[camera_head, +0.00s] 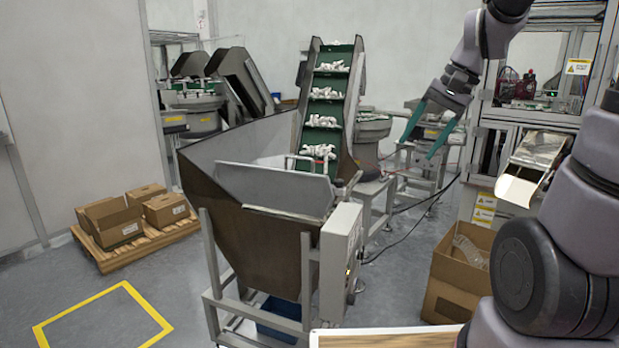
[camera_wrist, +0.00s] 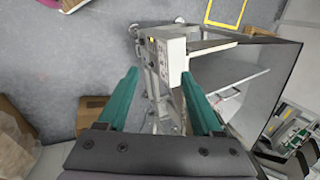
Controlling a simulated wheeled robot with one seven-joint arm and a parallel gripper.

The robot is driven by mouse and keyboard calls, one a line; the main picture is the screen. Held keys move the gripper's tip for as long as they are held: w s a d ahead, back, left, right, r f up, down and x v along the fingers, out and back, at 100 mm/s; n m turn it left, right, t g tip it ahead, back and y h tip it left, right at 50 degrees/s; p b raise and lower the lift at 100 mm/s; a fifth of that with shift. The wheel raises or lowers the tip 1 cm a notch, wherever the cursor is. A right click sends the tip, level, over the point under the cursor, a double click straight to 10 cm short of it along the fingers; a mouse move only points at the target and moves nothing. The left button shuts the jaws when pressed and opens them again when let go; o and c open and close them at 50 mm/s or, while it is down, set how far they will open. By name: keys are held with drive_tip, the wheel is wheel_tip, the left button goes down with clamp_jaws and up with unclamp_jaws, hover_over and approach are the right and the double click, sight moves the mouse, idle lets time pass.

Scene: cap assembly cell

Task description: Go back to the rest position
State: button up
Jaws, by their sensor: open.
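My gripper (camera_head: 428,129) is raised in the upper right of the head view, at the end of my grey arm. Its two green fingers are spread apart with nothing between them. In the wrist view the open fingers (camera_wrist: 160,105) point out over the hopper's frame and control box, and they look empty. The metal hopper (camera_head: 260,245) stands in the middle of the head view, left of my gripper. The grey control box (camera_head: 340,258) is fixed to its side.
A green conveyor (camera_head: 322,121) carrying white parts rises behind the hopper. An open cardboard box (camera_head: 455,290) stands at the right below a chute (camera_head: 530,170). Boxes on a pallet (camera_head: 155,246) sit at the left. The floor inside the yellow square (camera_head: 100,325) is bare.

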drive_tip(key=s+d+r+n+t+h, duration=0.1)
drive_tip(key=s+r+t, duration=0.4)
drive_tip(key=s, duration=0.5)
drive_tip(key=shift+d+r+n+h, duration=0.15)
drive_tip(key=shift+r+n+h, duration=0.55)
drive_tip(key=shift+r, duration=0.15)
